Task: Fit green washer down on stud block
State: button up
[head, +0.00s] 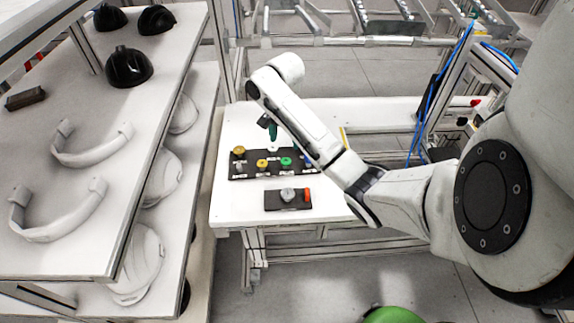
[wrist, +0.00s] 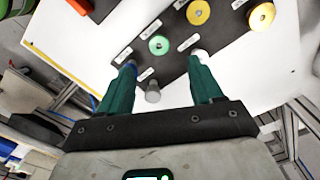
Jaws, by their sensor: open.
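The green washer (head: 286,162) lies on a dark board on the white table. In the wrist view the green washer (wrist: 159,44) is a ring beyond the fingertips, roughly between their lines. The stud block (head: 289,199) is a small dark block nearer the table's front edge, with a grey round part on top and an orange-red piece at its right end. My gripper (head: 270,128) is above the far side of the board. In the wrist view my gripper (wrist: 163,76) has its green fingers wide apart, with nothing held; a grey post (wrist: 152,92) shows between them.
The dark board (head: 238,172) also carries yellow washers (head: 239,151) and a blue piece (head: 308,165), partly hidden by my arm. The white table (head: 233,201) is clear around the stud block. A shelf rack (head: 85,255) with helmet shells stands close on the left.

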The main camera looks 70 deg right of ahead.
aim_at(286, 161)
notch_tip(286, 161, down, 3)
jog(key=shift+f+b, duration=0.1)
jog(key=shift+b, duration=0.9)
jog(key=shift+s+f+p, duration=0.1)
jog(key=shift+f+p, duration=0.3)
jog(key=shift+f, duration=2.1)
jog(key=shift+f, duration=0.25)
jog(key=c, duration=1.1)
jog(key=shift+r, duration=0.2)
